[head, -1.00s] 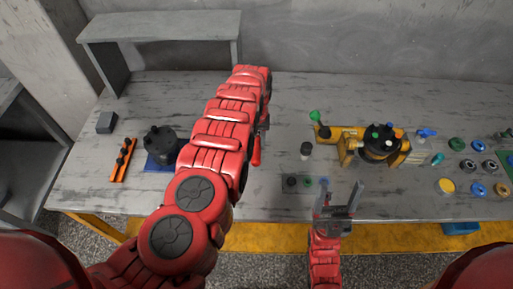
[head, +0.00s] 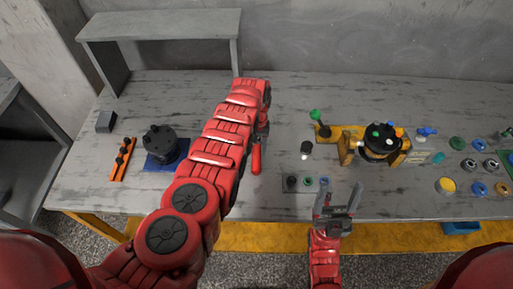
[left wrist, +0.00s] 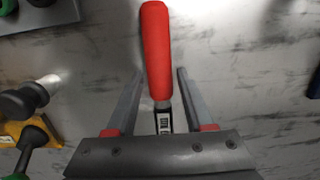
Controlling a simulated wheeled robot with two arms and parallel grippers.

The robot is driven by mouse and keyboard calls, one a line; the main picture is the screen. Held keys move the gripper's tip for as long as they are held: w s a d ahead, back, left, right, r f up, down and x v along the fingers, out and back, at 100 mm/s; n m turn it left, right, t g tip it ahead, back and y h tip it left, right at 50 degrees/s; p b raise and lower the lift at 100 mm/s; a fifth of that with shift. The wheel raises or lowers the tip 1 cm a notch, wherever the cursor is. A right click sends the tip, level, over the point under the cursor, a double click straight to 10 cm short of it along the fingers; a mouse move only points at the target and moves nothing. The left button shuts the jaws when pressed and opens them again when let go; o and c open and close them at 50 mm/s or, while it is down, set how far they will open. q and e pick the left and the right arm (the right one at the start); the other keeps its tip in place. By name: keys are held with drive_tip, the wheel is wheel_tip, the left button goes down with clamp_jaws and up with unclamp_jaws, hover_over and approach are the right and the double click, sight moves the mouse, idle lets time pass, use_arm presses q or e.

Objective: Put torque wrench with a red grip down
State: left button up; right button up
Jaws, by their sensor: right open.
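The torque wrench's red grip (head: 256,158) shows just right of my left forearm, over the middle of the bench. In the left wrist view the red grip (left wrist: 157,50) points away from the gripper, with a short dark shaft (left wrist: 164,119) behind it. My left gripper (left wrist: 158,84) has its fingers apart, one on each side of the wrench, with gaps on both sides. The wrench seems to lie on the bench. The arm hides most of this gripper and the wrench's far end in the head view. My right gripper (head: 338,197) is open and empty at the front edge.
A black motor part (head: 160,142) on a blue base stands left of the arm, beside an orange rack (head: 122,160). A yellow fixture (head: 346,150) with a motor and several small parts fill the right. A small grey plate (head: 298,186) lies near the front edge.

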use_arm(q)
drive_tip(key=shift+o, duration=0.8)
drive_tip(key=shift+r, duration=0.25)
drive_tip(key=r, duration=0.1)
drive_tip(key=r+p, duration=0.1)
drive_tip(key=shift+w+r, duration=0.2)
drive_tip(key=shift+r, duration=0.15)
wheel_tip(320, 180, up, 9)
drive_tip(key=b, duration=0.2)
drive_tip(key=shift+w, duration=0.35)
